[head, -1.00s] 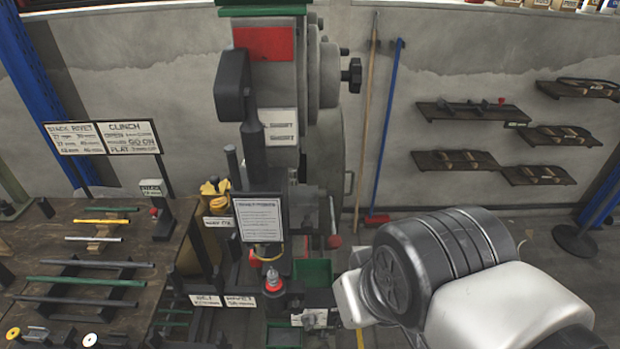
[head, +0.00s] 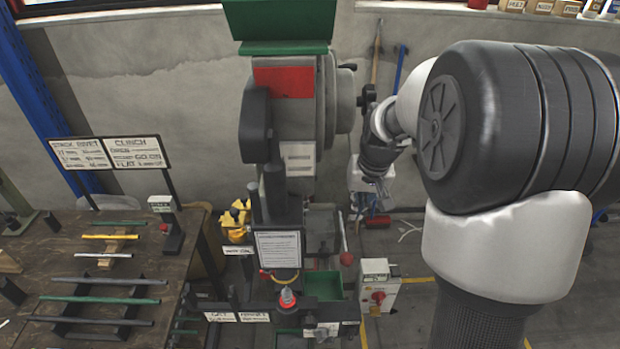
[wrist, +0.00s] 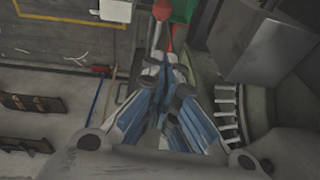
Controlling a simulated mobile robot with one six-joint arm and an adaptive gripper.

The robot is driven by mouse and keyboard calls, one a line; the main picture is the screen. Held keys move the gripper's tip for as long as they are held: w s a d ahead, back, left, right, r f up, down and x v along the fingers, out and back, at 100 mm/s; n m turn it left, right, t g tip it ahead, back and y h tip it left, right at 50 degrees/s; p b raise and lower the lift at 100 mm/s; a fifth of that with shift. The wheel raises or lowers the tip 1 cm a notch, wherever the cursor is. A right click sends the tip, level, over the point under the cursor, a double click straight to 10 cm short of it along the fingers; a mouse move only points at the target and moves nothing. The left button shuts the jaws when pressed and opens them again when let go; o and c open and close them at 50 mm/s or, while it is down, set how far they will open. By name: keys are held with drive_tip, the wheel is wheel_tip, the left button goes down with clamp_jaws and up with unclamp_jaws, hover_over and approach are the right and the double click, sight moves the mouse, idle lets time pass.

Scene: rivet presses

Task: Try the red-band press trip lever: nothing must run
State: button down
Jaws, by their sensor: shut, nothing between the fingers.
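The press with the red band (head: 283,81) stands in the middle of the head view, a tall grey machine with a green top. Its trip lever ends in a red ball (head: 345,258) on the right side of the press, low down; the ball also shows in the wrist view (wrist: 165,30), just beyond the fingertips. My gripper (head: 381,196) is right of the press, above the ball in the head picture. In the wrist view its fingers (wrist: 164,62) are together and empty. I cannot tell whether they touch the lever, part of which they hide.
A grey control box with a red knob (head: 378,297) stands right of the press base. A bench (head: 30,262) with rods on racks is at the left. A red broom head (head: 378,221) lies by the wall behind my gripper. A green tray (head: 323,285) sits below the lever.

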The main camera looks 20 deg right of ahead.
drive_tip(key=shift+w+d+f, duration=0.7)
drive_tip(key=shift+w+f, duration=0.05)
drive_tip(key=shift+f, duration=0.1)
drive_tip(key=b, duration=0.2)
hover_over(346, 248)
drive_tip(key=s+f+x, duration=0.1)
drive_tip(key=s+x, duration=0.2)
drive_tip(key=x, duration=0.9)
drive_tip(key=shift+s+d+f, duration=0.2)
drive_tip(key=shift+s, duration=0.15)
